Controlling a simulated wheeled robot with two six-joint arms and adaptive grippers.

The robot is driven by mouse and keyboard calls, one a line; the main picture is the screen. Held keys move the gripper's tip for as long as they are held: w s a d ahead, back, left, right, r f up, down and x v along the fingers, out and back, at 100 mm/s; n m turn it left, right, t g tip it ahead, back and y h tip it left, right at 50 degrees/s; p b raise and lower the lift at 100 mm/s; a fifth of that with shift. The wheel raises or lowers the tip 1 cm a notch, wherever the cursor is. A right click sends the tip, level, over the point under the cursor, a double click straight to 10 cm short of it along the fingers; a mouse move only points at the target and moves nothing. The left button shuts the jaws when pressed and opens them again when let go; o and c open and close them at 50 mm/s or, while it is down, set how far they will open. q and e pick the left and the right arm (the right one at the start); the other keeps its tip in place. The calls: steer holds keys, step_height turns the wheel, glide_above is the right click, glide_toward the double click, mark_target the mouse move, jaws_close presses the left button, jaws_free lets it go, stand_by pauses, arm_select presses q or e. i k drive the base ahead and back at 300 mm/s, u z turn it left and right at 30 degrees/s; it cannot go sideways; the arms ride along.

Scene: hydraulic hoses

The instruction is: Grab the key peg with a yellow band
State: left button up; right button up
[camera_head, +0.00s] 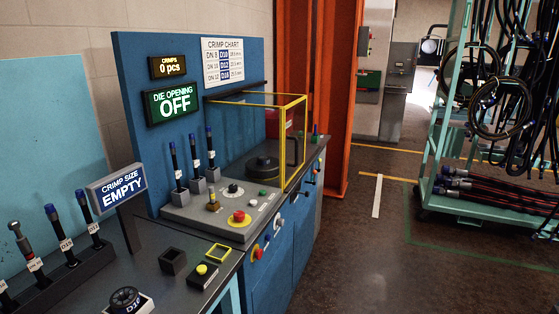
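No peg with a clear yellow band can be made out. A small dark block with a round yellow top (202,272) stands on the grey bench top at the lower middle; I cannot tell if it is the key peg. A brownish upright knob or peg (213,203) stands on the grey control panel, too small to show a band. A yellow-rimmed square (218,252) and a dark open square holder (173,261) lie close to the block. Neither of my grippers is in view.
A rack (62,280) with several blue-capped tools stands at the left. A yellow-framed guard (283,140) stands over the machine. A red button (239,216) is on the panel. A teal hose cart (475,205) is at the right. The floor between is clear.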

mark_target(212, 197)
steer(key=k, duration=1.2)
steer(key=u, duration=0.65)
steer(key=i, duration=1.2)
steer(key=z, duration=0.35)
